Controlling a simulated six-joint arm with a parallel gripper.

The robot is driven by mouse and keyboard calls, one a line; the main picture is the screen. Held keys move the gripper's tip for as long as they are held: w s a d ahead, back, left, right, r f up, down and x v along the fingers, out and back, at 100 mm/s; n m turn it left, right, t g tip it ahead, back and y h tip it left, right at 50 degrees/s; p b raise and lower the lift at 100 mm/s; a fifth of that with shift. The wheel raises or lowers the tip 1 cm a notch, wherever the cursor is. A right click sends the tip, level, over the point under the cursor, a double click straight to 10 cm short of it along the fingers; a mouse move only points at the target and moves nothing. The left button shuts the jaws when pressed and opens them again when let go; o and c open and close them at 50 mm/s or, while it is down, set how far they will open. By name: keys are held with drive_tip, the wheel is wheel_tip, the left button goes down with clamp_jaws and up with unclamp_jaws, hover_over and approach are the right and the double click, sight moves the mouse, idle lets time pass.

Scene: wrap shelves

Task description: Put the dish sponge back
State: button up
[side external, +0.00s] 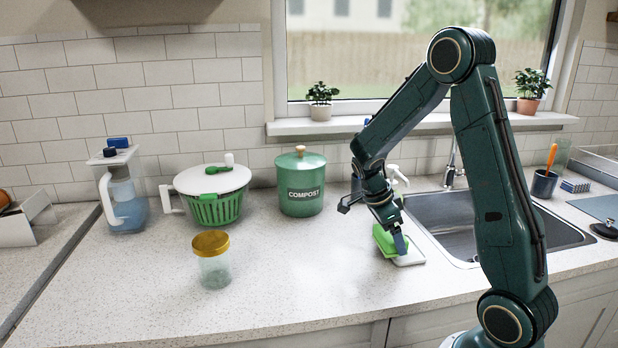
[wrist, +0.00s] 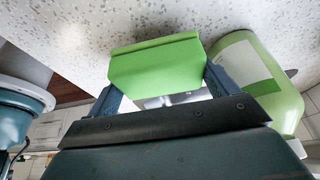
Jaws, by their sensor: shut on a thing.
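A bright green dish sponge (side external: 383,240) is held between the fingers of my gripper (side external: 393,238), low over the counter just left of the sink. In the wrist view the sponge (wrist: 155,68) spans the gap between both fingers of my gripper (wrist: 163,80). A small white tray (side external: 411,255) lies under and beside the sponge in the side view. I cannot tell whether the sponge touches it. One finger hides part of the sponge.
A green compost bin (side external: 301,198), a salad spinner (side external: 216,207), a gold-lidded jar (side external: 214,272) and a water pitcher (side external: 126,203) stand left. A light green bottle (wrist: 252,68) is close beside my gripper. The sink (side external: 450,222) is right; the front counter is clear.

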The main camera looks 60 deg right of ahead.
sight(405, 236)
drive_tip(key=shift+s+d+f, duration=0.3)
drive_tip(key=shift+s+d, duration=0.4)
drive_tip(key=shift+s, duration=0.05)
drive_tip(key=shift+s+d+f, duration=0.25)
drive_tip(key=shift+s+d, duration=0.4)
drive_tip(key=shift+s, duration=0.05)
drive_tip(key=shift+f, duration=0.25)
drive_tip(key=shift+f, duration=0.1)
drive_tip(key=o, duration=0.8)
drive_tip(key=v, duration=1.2)
